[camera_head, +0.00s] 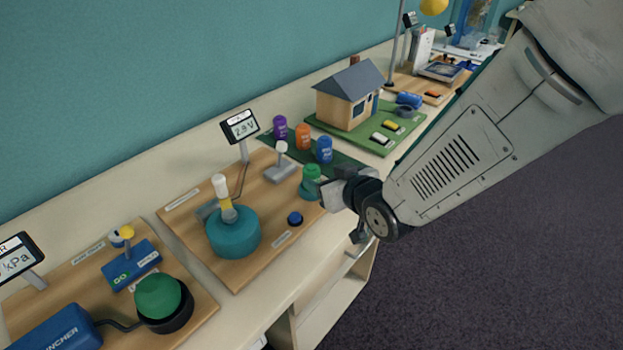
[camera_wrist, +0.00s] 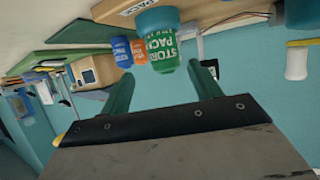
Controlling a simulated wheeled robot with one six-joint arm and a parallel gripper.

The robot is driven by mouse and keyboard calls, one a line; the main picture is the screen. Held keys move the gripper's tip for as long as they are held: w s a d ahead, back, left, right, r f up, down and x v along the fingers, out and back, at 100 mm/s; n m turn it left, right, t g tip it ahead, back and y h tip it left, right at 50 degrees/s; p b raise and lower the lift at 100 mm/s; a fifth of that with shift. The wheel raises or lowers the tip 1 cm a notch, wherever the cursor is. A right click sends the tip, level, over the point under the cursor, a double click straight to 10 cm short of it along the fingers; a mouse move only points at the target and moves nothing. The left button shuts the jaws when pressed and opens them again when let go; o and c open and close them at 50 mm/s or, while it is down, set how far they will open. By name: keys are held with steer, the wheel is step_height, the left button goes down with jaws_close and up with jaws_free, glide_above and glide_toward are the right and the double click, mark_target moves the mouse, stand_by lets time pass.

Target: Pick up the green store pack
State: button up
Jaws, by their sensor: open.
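The green store pack (camera_head: 311,177) stands upright in a teal holder at the right end of a wooden board in the head view. In the wrist view, which looks upside down, the green store pack (camera_wrist: 163,57) shows its white lettering, with the teal holder (camera_wrist: 157,18) around its base. My gripper (camera_head: 334,191) is just to the right of the pack in the head view. In the wrist view my gripper (camera_wrist: 161,72) is open, with one finger toward each side of the pack. The pack appears just beyond the fingertips; contact cannot be seen.
Purple (camera_head: 280,127), orange (camera_head: 303,137) and blue (camera_head: 324,149) packs stand on a dark green strip behind. A model house (camera_head: 349,95) is farther back. The board carries a teal device (camera_head: 233,233), a display (camera_head: 240,126) and a blue button (camera_head: 295,218). Open floor lies right.

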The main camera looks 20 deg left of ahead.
mark_target(308, 174)
steer(key=shift+a+f, duration=0.2)
steer(key=shift+a, duration=0.3)
steer(key=x, duration=0.7)
steer(key=shift+a+f, duration=0.1)
steer(key=shift+f, duration=0.15)
steer(key=c, duration=1.2)
steer(key=shift+o, duration=0.2)
steer(key=shift+r, duration=0.1)
